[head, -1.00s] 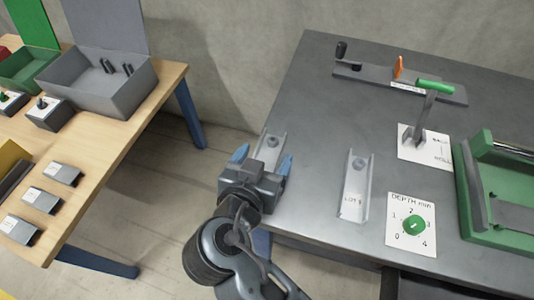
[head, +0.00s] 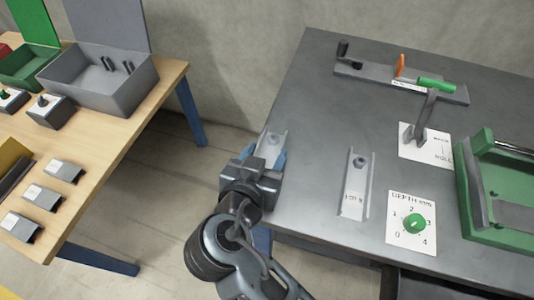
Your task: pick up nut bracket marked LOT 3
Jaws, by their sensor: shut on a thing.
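A second, similar nut bracket (head: 355,184) lies apart to the right on the table. It has a nut near its far end and a small LOT mark near its near end, too small to read surely.
A white depth card with a green knob (head: 414,223) lies right of the second bracket. A green-handled lever (head: 425,115) and a green fixture (head: 470,190) stand further right. A wooden table (head: 110,130) with bins and small boxes is at left, across a floor gap.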

